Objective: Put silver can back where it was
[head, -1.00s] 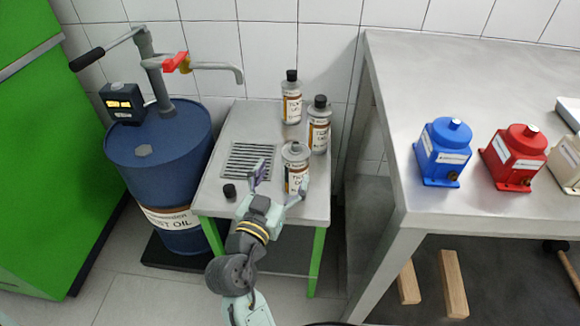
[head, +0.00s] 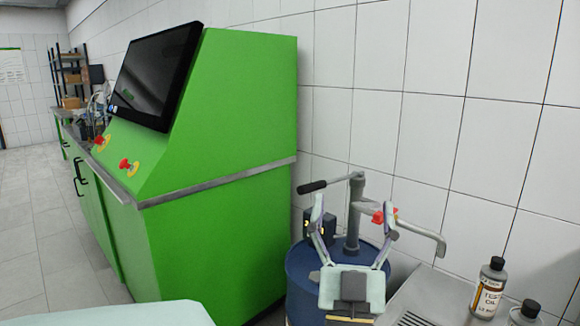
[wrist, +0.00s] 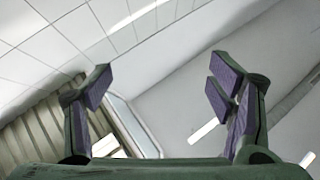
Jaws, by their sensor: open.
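I cannot tell which can the task means. My gripper (head: 352,208) is raised in front of the blue barrel, away from the cans. Its fingers are spread wide and empty. The wrist view shows the same open fingers (wrist: 162,82) with only walls and ceiling beyond them.
The blue barrel (head: 305,280) carries a hand pump (head: 355,215) with a red valve and a spout, behind my gripper. A tall green cabinet (head: 230,150) with a dark screen stands to the left. Open floor (head: 35,240) lies at the far left.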

